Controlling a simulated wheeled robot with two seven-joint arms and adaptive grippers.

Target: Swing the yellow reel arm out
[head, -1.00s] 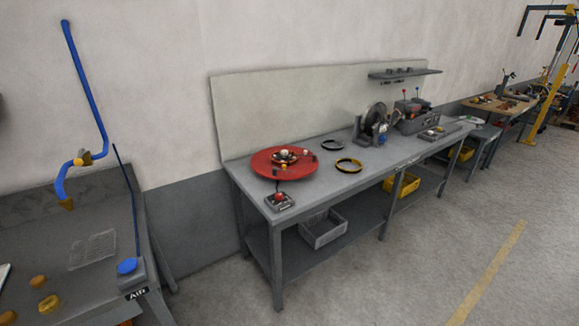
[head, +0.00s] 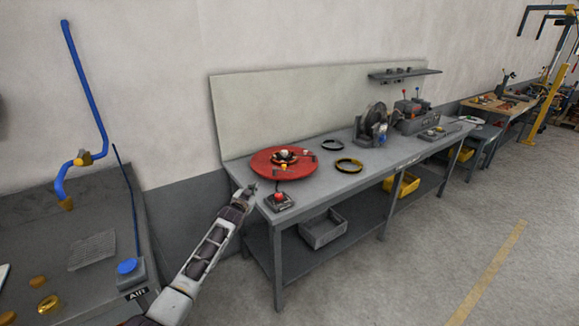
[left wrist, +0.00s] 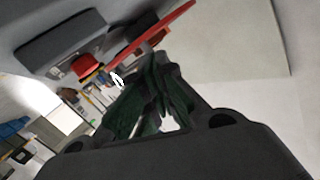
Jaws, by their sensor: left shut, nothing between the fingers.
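A red round reel plate (head: 262,168) lies on the grey workbench at its left end, with a small hub (head: 286,155) in its middle. A small yellow piece (head: 284,166) shows in front of the hub; it is too small to tell for sure whether it is the yellow reel arm. My left gripper (head: 251,188) is shut and empty at the bench's front left corner, apart from the yellow piece. In the left wrist view its dark fingers (left wrist: 158,88) are together, with the red plate's edge (left wrist: 150,38) beyond them. My right gripper is out of view.
A control box with a red button (head: 279,198) sits right of my left gripper; the button also shows in the left wrist view (left wrist: 87,66). A grinder-like machine (head: 374,125) stands farther right. A grey bin (head: 323,241) is below.

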